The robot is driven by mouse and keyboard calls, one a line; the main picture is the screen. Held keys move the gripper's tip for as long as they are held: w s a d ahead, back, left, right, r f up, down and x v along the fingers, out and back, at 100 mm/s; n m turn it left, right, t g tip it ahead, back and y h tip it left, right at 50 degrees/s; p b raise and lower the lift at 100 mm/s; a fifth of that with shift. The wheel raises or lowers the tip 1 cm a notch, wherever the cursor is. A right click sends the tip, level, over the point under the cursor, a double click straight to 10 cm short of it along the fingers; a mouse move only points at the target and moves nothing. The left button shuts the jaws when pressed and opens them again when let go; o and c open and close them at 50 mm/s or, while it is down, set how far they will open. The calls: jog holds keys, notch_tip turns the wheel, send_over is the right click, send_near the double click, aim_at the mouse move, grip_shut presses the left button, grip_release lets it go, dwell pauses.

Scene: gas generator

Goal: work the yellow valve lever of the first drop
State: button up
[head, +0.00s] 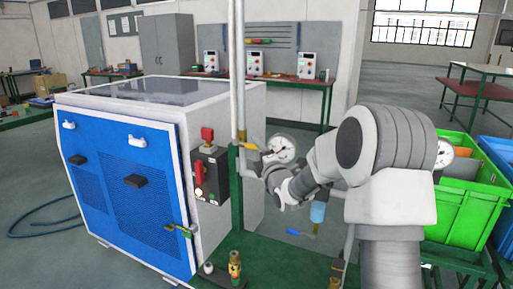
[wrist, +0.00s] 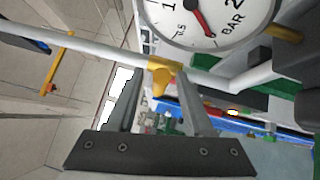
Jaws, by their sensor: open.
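The yellow valve lever (head: 249,146) sits on a thin pale pipe beside a round gauge (head: 281,149) in the head view. In the wrist view the yellow valve part (wrist: 162,80) shows on the pale pipe, between the far ends of my two fingers. My gripper (wrist: 158,88) is open, with a finger on each side of the yellow part. I cannot tell whether either finger touches it. The gauge dial (wrist: 208,18) is just above in the wrist view. In the head view my wrist hides much of the area around the gripper.
The blue and white generator cabinet (head: 125,170) stands left, with a red switch box (head: 209,172) on its side. A vertical pipe (head: 240,75) rises by the valve. A blue lever (head: 300,235) sits lower. Green crates (head: 468,200) stand right.

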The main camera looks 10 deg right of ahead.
jog(key=shift+w, duration=0.25)
grip_shut()
dwell(1.4)
